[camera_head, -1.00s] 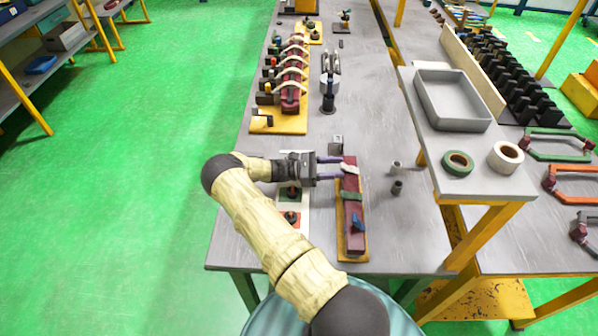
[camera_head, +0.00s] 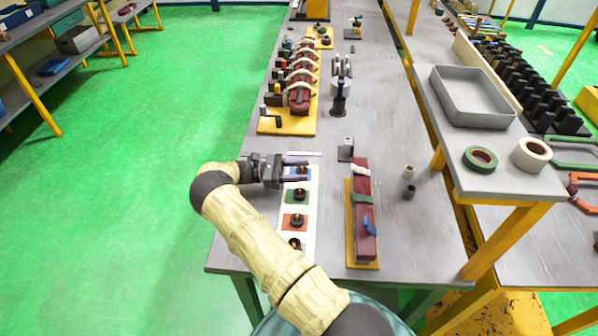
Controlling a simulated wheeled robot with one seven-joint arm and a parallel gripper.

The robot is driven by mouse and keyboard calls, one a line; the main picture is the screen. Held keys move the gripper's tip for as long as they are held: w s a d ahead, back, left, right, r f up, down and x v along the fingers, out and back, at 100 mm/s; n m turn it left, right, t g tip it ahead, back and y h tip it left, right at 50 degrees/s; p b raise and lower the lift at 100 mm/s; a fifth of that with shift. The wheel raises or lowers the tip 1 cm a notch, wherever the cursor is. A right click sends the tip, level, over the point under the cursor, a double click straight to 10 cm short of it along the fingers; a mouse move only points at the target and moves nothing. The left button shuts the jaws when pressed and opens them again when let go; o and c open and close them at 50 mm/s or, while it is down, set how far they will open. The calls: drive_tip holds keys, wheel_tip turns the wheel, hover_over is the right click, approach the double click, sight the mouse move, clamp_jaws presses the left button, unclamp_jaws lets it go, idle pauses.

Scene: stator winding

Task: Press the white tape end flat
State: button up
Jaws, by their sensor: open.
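A dark red bar (camera_head: 366,244) lies lengthwise on a yellow base (camera_head: 350,236) on the grey bench. A small white tape piece (camera_head: 361,170) is near the bar's far end. It looks low against the bar, but it is too small to tell whether its end is fully flat. A green tape band (camera_head: 362,198) crosses the middle and a blue tape piece (camera_head: 369,225) sticks up nearer me. My gripper (camera_head: 306,170) is open and empty, fingers pointing right, left of the bar and apart from it, over the far end of a white panel.
The white panel (camera_head: 311,205) has coloured squares with black knobs. A metal block (camera_head: 345,151) and two small cylinders (camera_head: 409,171) (camera_head: 409,191) stand near the bar. A raised shelf holds a grey tray (camera_head: 490,117), green tape roll (camera_head: 480,159) and white tape roll (camera_head: 530,154).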

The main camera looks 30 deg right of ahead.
drive_tip(key=c, duration=0.6)
drive_tip(key=shift+s+d+r+y, duration=0.2)
drive_tip(key=shift+y, duration=0.1)
drive_tip(key=c, duration=0.4)
drive_tip(key=s+m+y, duration=0.1)
drive_tip(key=y, duration=0.1)
drive_tip(key=s+d+r+m+y, duration=0.1)
drive_tip(key=shift+s+d+t+y, duration=0.15)
drive_tip(key=shift+s+t+y, duration=0.15)
drive_tip(key=shift+s+y, duration=0.1)
drive_tip(key=s+y, duration=0.1)
drive_tip(key=s+a+m+t+y, duration=0.1)
drive_tip(key=s+r+m+t+y, duration=0.1)
drive_tip(key=y, duration=0.1)
drive_tip(key=shift+s+a, duration=0.25)
drive_tip(key=shift+a, duration=0.15)
drive_tip(key=s+a+r+m+t+y, duration=0.4)
drive_tip(key=s+a+r+t, duration=0.1)
drive_tip(key=s+a, duration=0.2)
drive_tip(key=s+a+r+m+t+y, duration=0.3)
drive_tip(key=s+a+r+t+y, duration=0.1)
drive_tip(key=s+a, duration=0.3)
drive_tip(key=shift+a+r+m+t, duration=0.4)
drive_tip(key=shift+a+r+t, duration=0.1)
drive_tip(key=shift+a+r, duration=0.35)
drive_tip(key=shift+s+f, duration=0.1)
